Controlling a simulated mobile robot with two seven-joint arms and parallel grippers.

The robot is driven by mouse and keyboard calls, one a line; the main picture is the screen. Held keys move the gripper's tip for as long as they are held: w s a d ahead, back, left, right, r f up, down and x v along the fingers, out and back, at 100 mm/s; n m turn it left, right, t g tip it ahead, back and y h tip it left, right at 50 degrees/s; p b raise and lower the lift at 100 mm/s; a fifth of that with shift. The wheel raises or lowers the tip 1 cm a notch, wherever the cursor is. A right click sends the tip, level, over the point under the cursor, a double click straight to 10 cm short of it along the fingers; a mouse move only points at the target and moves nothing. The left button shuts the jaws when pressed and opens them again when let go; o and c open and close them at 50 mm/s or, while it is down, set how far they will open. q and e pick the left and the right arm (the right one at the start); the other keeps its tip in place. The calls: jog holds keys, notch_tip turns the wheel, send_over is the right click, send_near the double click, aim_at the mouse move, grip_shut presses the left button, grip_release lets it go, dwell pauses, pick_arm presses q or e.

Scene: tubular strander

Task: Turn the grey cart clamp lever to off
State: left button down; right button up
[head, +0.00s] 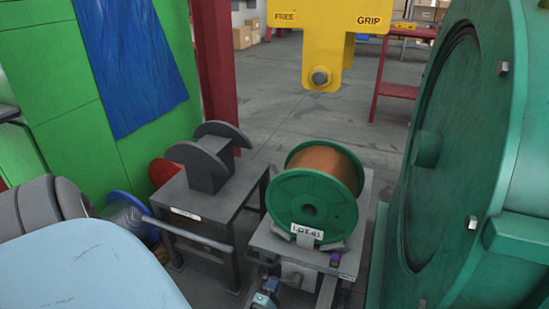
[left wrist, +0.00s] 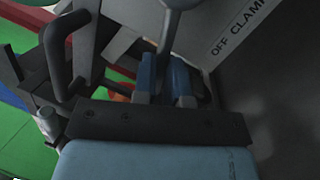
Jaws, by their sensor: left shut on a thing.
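The grey cart (head: 262,243) stands in the middle of the head view and carries a green-flanged spool (head: 290,190) wound with copper wire, tagged LOT 41. My left gripper (head: 267,293) is at the cart's front, low in the head view. In the left wrist view my left gripper (left wrist: 165,85) has its blue fingers shut on the grey clamp lever (left wrist: 166,45), which runs up between them. A label (left wrist: 238,30) reading OFF and CLAMP is on the panel beside it. The lever's pivot is hidden, and I cannot tell its exact setting. My right gripper is not in view.
A dark grey stand (head: 215,205) with a cradle is left of the cart. A large green machine (head: 465,150) stands close on the right. A yellow hoist piece (head: 325,40) marked FREE and GRIP hangs above. Open floor (head: 285,95) lies behind.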

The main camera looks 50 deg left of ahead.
pick_arm(q)
jog(key=shift+w, duration=0.1)
jog(key=c, duration=1.2)
grip_release()
jog(key=shift+o, duration=0.2)
